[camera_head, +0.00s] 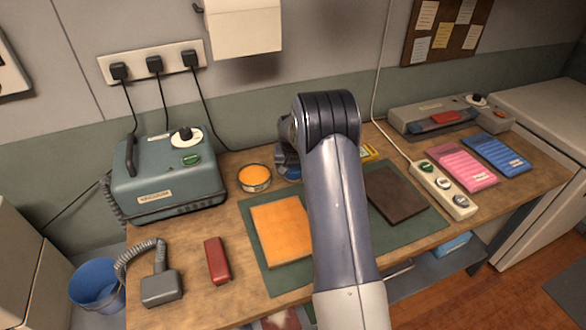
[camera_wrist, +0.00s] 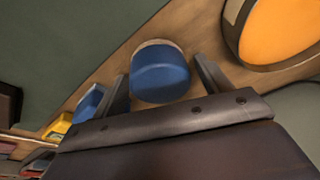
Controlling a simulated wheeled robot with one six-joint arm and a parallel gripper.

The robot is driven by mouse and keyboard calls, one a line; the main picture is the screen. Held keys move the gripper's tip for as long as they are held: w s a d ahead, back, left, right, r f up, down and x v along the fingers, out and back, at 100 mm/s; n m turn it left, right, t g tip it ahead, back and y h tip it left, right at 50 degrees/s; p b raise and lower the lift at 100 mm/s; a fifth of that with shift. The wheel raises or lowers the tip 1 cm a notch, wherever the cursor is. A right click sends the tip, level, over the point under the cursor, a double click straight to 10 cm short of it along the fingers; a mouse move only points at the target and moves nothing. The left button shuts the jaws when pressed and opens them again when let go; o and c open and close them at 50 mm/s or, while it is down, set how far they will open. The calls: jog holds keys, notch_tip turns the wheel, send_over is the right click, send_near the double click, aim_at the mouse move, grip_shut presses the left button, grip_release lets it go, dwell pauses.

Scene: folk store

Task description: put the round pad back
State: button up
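A round orange pad (camera_head: 255,177) sits in a round tin with a thin rim, between the teal machine and my arm. The pad also shows in the wrist view (camera_wrist: 285,28), at the upper right. My gripper (camera_wrist: 160,66) is open, its two dark fingers on either side of a round blue piece (camera_wrist: 160,74) with a tan edge. Small gaps seem to show between fingers and piece; I see no firm contact. In the head view the blue piece (camera_head: 291,174) is partly hidden by my arm.
A teal vacuum machine (camera_head: 168,180) stands at the left. An orange sheet (camera_head: 280,231) and a dark brown sheet (camera_head: 396,193) lie on green mats. A red stapler-like piece (camera_head: 217,261) lies in front. A white power strip (camera_head: 444,190) is at right.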

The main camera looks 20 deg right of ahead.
jog(key=shift+o, duration=0.3)
jog(key=shift+r, duration=0.4)
jog(key=v, duration=1.1)
jog(key=shift+r+b, duration=0.25)
jog(key=shift+b, duration=0.05)
jog(key=shift+s, duration=0.1)
dwell(0.4)
